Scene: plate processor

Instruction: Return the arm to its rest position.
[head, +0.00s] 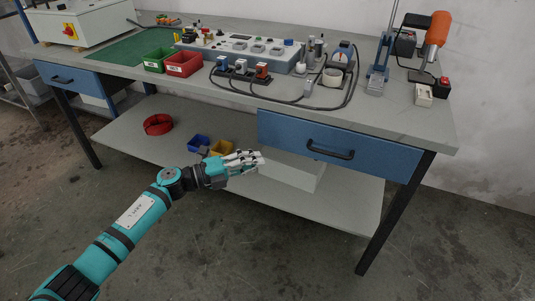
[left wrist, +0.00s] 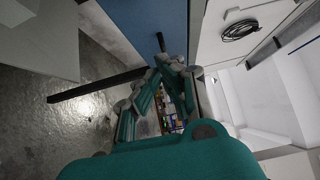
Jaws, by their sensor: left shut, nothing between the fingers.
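My left arm (head: 135,215) comes in from the lower left in the head view, teal with dark joints. Its left gripper (head: 250,160) is in front of the workbench, overlapping the lower shelf in the picture. In the left wrist view the fingers of the left gripper (left wrist: 172,62) come together at their tips. Nothing is seen held between them. My right arm and right gripper are not in view.
The workbench top (head: 415,125) carries a power strip panel, red bin (head: 183,64), green bin (head: 157,60) and a soldering-type stand. A blue drawer (head: 340,148) faces front. The lower shelf (head: 115,135) holds a red coil (head: 158,124). The floor in front is clear.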

